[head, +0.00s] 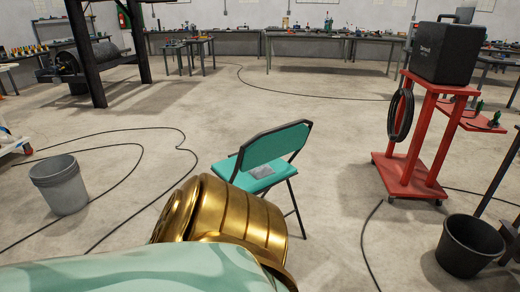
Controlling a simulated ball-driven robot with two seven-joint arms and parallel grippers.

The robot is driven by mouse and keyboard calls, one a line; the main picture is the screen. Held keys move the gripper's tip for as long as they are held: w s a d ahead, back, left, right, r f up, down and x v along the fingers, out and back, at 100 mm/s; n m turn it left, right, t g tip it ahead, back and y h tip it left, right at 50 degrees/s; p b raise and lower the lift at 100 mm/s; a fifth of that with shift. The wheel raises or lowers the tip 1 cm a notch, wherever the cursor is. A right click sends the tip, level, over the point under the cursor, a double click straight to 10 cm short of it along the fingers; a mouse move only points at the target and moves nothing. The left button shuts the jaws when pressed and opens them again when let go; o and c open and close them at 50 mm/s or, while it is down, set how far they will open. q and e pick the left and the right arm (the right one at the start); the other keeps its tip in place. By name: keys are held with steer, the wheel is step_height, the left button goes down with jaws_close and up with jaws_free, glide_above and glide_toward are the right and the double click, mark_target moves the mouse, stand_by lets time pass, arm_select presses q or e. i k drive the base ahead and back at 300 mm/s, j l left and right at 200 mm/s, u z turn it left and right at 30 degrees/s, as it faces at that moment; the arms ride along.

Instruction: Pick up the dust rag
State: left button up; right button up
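A flat grey cloth-like patch (261,171), which looks like the dust rag, lies on the seat of a green folding chair (272,149) in the middle of the head view. It is small here, so its folds and texture cannot be made out. A gold and mint-green part of my own body fills the bottom left and hides the chair's lower left side. Neither of my grippers is in view.
A grey bucket (60,184) stands at left and a black bucket (469,245) at right. A red wheeled cart (416,145) carries a black box (446,53). Cables run across the floor. Workbenches (308,49) line the back. Floor between chair and cart is mostly clear.

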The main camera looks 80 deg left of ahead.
mark_target(258, 173)
steer(key=u, duration=0.45)
steer(key=l+u, duration=0.1)
steer(key=u, duration=0.3)
steer(key=k+u, duration=0.1)
steer(key=u, duration=0.35)
steer(key=k+u, duration=0.1)
steer(key=u, duration=0.3)
steer(key=l+u, duration=0.1)
steer(key=u, duration=0.35)
steer(key=k+u, duration=0.1)
steer(key=u, duration=0.35)
steer(key=i+j+u, duration=0.25)
steer(key=i, duration=0.3)
steer(key=i+u, duration=0.25)
steer(key=i, duration=0.3)
steer(key=i+l+u, duration=0.25)
steer(key=l, duration=0.15)
steer(key=l+u, duration=0.25)
steer(key=i+l+u, duration=0.2)
steer(key=l, duration=0.35)
steer(key=l+u, duration=0.25)
steer(key=l, duration=0.2)
